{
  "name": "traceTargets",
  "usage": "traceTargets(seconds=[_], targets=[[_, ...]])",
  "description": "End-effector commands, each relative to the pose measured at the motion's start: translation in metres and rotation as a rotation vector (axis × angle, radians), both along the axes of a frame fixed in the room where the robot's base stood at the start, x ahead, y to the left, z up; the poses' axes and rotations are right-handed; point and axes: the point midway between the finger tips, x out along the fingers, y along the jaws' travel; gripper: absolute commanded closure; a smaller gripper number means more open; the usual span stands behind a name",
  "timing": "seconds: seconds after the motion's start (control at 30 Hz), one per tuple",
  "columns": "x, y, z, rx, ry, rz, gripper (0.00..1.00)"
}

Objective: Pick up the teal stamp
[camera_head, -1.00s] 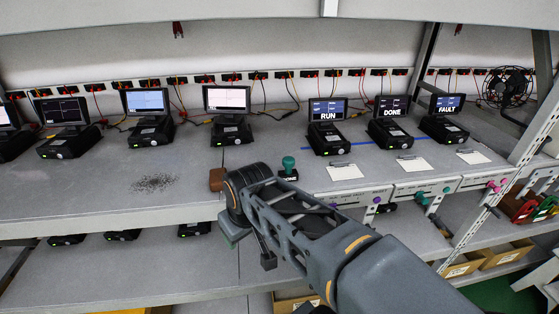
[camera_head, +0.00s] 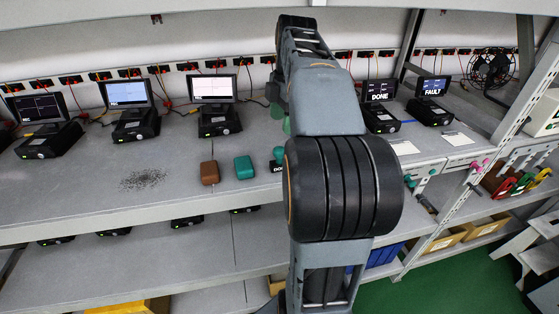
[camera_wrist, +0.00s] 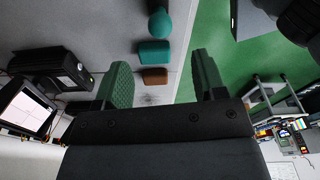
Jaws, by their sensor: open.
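The teal stamp (camera_head: 279,155) stands on the shelf at the left edge of my arm, its round teal handle up and its dark base partly hidden by the arm. In the wrist view its teal handle (camera_wrist: 159,22) shows at the top, beyond the fingertips. My gripper (camera_head: 281,118) is mostly hidden behind my arm in the head view, with bits of green finger showing. In the wrist view my gripper (camera_wrist: 161,62) has its two green fingers wide apart, with nothing held between them.
A teal block (camera_head: 244,167) and a brown block (camera_head: 209,172) sit left of the stamp. Monitor units (camera_head: 219,118) line the shelf behind. A dark speckled patch (camera_head: 144,180) lies on otherwise clear shelf to the left. My arm hides the RUN unit.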

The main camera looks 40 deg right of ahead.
Motion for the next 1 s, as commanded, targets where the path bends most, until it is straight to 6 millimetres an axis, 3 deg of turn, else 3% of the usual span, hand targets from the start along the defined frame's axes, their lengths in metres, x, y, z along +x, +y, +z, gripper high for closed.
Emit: traceTargets(seconds=[0.3, 0.53, 0.8, 1.0], targets=[[0.001, 0.006, -0.046, 0.0, 0.0, 0.004, 0.36], [0.002, 0.007, -0.058, 0.0, 0.0, 0.004, 0.36], [0.003, 0.011, -0.092, 0.0, 0.0, 0.004, 0.36], [0.003, 0.012, -0.103, -0.002, -0.002, 0.004, 0.36]])
